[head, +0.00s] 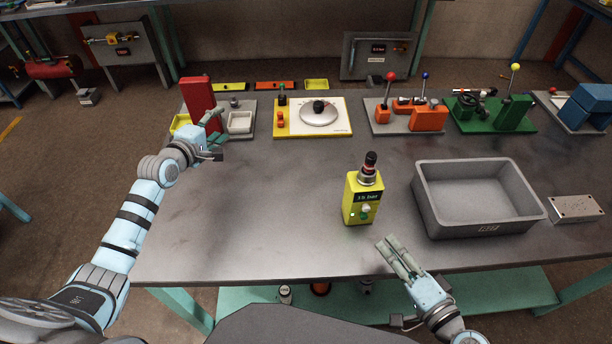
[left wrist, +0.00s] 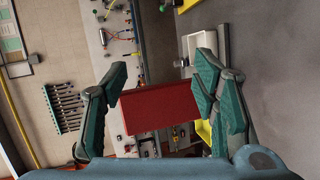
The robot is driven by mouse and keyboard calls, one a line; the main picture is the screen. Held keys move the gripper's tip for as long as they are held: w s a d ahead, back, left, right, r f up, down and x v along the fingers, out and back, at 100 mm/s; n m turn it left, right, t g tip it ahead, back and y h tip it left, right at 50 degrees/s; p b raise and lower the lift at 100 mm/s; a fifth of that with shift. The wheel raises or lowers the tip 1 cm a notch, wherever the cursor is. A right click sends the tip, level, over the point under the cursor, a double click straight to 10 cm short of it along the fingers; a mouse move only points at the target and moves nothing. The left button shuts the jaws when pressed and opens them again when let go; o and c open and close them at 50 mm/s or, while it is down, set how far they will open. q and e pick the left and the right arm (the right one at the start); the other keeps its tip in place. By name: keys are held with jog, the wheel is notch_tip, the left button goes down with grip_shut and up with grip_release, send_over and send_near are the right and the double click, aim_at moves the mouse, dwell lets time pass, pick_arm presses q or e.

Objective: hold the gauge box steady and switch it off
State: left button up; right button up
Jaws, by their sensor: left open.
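The gauge box (head: 361,200) is a small yellow box with a dark display and a white and a green spot on its front. A black-and-silver fitting with a red band stands on its top. It stands upright on the grey table, right of the middle. My right gripper (head: 392,252) is just in front and to the right of it, over the table's front edge, apart from it. Whether its fingers are shut is unclear. My left gripper (head: 217,133) is open at the back left, near a red block (head: 198,103). The left wrist view shows the red block (left wrist: 158,108) beyond its open fingers (left wrist: 162,82).
A grey bin (head: 424,203) stands right of the gauge box, with a metal plate (head: 577,208) farther right. A dial panel (head: 340,126), orange lever fixtures (head: 429,117) and a green fixture (head: 515,113) line the back. The table's left middle is clear.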

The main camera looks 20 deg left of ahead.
pick_arm(q)
jog(key=s+d+f+n+g+h, duration=0.1)
jog(key=s+d+f+n+h, duration=0.15)
jog(key=d, duration=0.45)
jog(key=s+d+f+n+h, duration=0.1)
jog(key=s+d+n+h, duration=0.15)
jog(key=d, duration=0.45)
pick_arm(e)
jog(key=shift+s, duration=0.15)
jog(key=shift+d, duration=0.15)
pick_arm(q)
jog(key=n+g+h, duration=0.1)
jog(key=n+h, duration=0.4)
jog(key=h, duration=0.3)
send_near(361, 175)
jog(key=x, duration=1.1)
jog(key=shift+w+d, duration=0.25)
jog(key=shift+w, duration=0.05)
grip_shut()
pick_arm(e)
grip_shut()
